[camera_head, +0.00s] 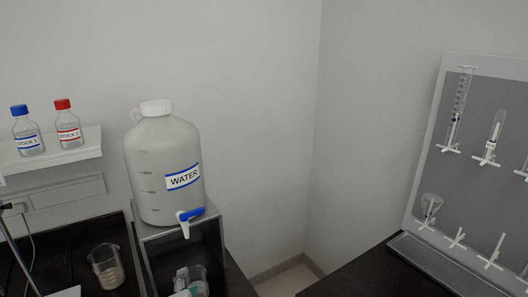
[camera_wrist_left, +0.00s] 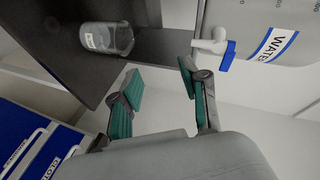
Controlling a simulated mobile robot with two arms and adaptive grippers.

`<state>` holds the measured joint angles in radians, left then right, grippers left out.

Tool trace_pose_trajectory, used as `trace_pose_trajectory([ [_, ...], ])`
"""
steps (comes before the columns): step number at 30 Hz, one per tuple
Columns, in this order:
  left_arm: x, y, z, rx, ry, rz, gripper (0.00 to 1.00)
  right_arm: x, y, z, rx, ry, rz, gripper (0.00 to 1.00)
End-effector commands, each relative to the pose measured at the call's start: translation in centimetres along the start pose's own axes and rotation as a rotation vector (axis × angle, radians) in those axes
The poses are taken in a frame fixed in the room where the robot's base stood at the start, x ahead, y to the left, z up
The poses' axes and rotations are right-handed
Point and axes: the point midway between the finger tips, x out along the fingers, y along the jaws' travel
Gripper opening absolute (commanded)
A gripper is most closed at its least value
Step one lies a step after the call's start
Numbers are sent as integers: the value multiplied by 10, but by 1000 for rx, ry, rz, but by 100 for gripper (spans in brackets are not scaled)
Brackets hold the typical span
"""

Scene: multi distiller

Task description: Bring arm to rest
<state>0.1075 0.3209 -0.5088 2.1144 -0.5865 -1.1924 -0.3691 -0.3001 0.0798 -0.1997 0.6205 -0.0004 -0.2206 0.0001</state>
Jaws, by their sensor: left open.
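My left gripper (camera_wrist_left: 160,75) shows in the left wrist view, with its two green-padded fingers spread apart and nothing between them. Beyond the fingers is a glass beaker (camera_wrist_left: 107,38) with a small label, on a dark surface. The blue-and-white tap (camera_wrist_left: 215,46) of the water carboy is just beyond the right-hand finger in that view, apparently apart from it. In the head view the white-capped carboy (camera_head: 160,160) stands upright on a raised stand. I cannot clearly make out my left gripper in the head view. My right gripper is not in view.
A glass beaker (camera_head: 106,266) stands on the dark bench at the left. Two stock bottles, blue-capped (camera_head: 27,135) and red-capped (camera_head: 68,128), sit on a wall shelf (camera_head: 60,156). A pegboard (camera_head: 475,165) with glassware stands at the right. Blue drawers (camera_wrist_left: 30,140) show in the wrist view.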

Motion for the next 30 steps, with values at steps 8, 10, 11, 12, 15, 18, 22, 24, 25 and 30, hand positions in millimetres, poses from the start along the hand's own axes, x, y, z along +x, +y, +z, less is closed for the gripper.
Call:
trace_pose_trajectory([
  [8,-86,119,86,-470,-265,461,45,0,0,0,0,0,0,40],
  [10,-104,134,98,-537,-318,525,45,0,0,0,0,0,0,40],
  [11,-112,139,102,-563,-337,550,45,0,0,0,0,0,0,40],
  [12,-122,146,108,-595,-366,581,45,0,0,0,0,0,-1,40],
  [15,-146,161,120,-669,-432,650,45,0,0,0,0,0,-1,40],
  [18,-170,173,130,-735,-496,711,45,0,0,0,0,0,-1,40],
  [22,-201,184,142,-812,-580,782,45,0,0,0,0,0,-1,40],
  [24,-198,198,146,-824,-599,797,45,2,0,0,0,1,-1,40],
  [25,-193,204,147,-821,-600,798,45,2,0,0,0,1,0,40],
  [30,-171,243,156,-811,-611,807,45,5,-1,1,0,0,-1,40],
])
